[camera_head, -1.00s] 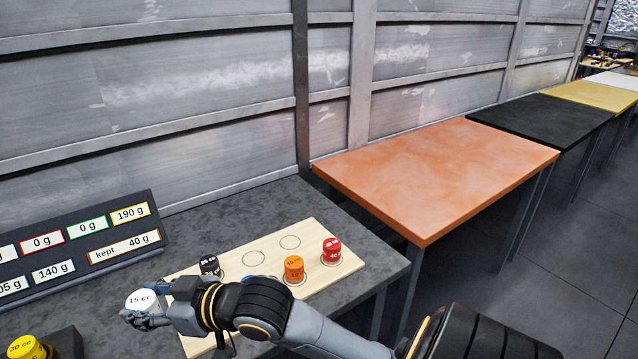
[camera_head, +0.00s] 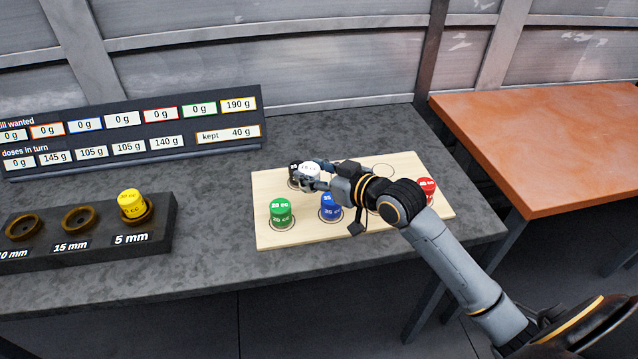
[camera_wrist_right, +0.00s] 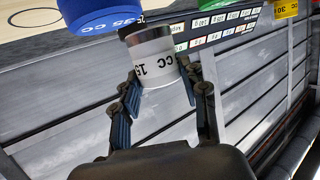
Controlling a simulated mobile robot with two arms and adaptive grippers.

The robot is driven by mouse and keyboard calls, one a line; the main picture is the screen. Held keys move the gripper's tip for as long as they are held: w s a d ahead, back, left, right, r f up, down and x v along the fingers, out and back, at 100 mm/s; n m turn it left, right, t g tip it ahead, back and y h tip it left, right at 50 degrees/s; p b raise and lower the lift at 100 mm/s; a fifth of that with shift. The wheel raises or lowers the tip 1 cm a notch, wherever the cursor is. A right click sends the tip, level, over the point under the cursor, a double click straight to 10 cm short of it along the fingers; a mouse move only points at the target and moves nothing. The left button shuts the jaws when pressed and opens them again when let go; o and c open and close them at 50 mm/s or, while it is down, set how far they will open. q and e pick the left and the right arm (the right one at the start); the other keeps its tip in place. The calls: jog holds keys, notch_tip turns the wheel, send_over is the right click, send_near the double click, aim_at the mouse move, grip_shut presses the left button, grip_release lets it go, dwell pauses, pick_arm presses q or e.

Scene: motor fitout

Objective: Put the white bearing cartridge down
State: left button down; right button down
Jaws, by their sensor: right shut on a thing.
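The white bearing cartridge (camera_head: 311,169), marked 15 cc, is between the fingers of my right gripper (camera_head: 309,181), which is shut on it. The right wrist view shows the white cartridge (camera_wrist_right: 152,58) between both fingers (camera_wrist_right: 160,95). In the head view it appears over the pale wooden board (camera_head: 268,182), in front of the black cartridge (camera_head: 293,173) and partly covering it. I cannot tell how high it is above the board. The blue cartridge (camera_head: 330,205) is close beside my gripper. My left gripper is not in view.
The green cartridge (camera_head: 280,211) stands at the board's left front. The red one (camera_head: 428,188) is at the right, partly behind my arm. A ring at the back (camera_head: 383,170) looks empty. The yellow cartridge (camera_head: 131,205) sits in the dark holder (camera_head: 165,225) at left.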

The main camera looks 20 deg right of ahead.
aim_at(316, 173)
jog(key=shift+w+d+f, duration=0.3)
jog(key=shift+w+f, duration=0.15)
jog(key=shift+f, duration=0.1)
jog(key=shift+w+d+f, duration=0.3)
jog(key=shift+w+f, duration=0.1)
jog(key=shift+f, duration=0.15)
jog(key=f, duration=0.3)
jog(key=shift+w+d, duration=0.15)
jog(key=shift+d, duration=0.05)
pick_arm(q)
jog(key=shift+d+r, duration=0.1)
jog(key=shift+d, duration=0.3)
pick_arm(e)
jog(key=shift+f, duration=0.25)
jog(key=shift+f, duration=0.15)
jog(key=c, duration=0.7)
grip_release()
jog(key=shift+f, duration=0.1)
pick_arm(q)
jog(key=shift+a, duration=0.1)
